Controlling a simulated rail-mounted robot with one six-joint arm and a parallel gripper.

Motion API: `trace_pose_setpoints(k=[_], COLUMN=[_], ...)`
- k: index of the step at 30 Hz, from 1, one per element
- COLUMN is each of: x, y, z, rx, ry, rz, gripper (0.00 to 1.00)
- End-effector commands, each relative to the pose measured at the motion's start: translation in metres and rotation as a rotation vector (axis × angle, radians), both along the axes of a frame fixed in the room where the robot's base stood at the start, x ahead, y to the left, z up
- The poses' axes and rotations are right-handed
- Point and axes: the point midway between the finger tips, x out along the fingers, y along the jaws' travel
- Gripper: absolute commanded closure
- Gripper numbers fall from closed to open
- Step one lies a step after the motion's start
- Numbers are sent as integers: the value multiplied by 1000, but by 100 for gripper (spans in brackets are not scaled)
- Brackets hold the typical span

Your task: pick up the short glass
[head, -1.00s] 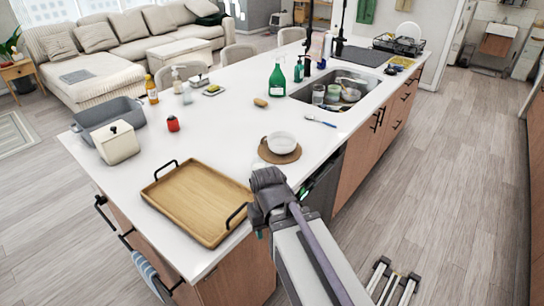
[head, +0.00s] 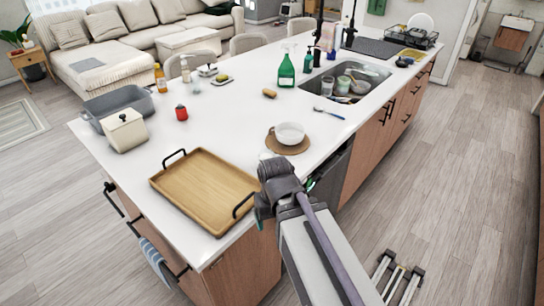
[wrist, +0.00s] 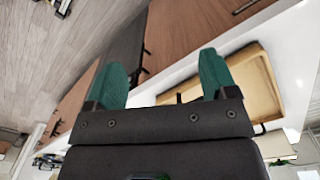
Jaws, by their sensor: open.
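I cannot say for certain which thing is the short glass. Clear and greenish cups (head: 328,86) stand among dishes in the sink (head: 345,82). A small pale vessel (head: 194,88) stands on the counter near the bottles. A faint pale rim (head: 266,155) shows just behind my wrist, too hidden to tell what it is. My gripper (wrist: 163,78) is open in the wrist view, its two green fingers apart with nothing between them. In the head view my arm hides most of it, near the counter's front edge.
A wooden tray (head: 204,190) lies left of my arm. A white bowl (head: 290,133) sits on a round brown mat (head: 287,147) beyond my wrist. A green spray bottle (head: 287,70) stands by the sink. The counter (head: 235,125) between them is largely clear.

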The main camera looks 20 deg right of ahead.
Motion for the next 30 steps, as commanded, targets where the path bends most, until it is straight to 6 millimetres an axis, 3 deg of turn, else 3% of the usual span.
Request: trace_pose_setpoints(k=[4, 10, 12, 14, 17, 19, 24, 27, 30], x=[0, 1, 11, 31, 85, 127, 215, 238, 243], y=[0, 0, 0, -2, -12, -28, -103, -137, -149], z=[0, -1, -10, -26, -56, -68, -70, -59, -49], rx=[0, 3, 39, 118, 359, 566, 1106, 1310, 1385], ry=[0, -1, -12, -30, -49, -20, 235, 409, 489], rz=[0, -6, -72, -220, -642, -986, -1740, -1964, -2037], gripper=[8, 8, 8, 8, 8, 8, 8, 8, 8])
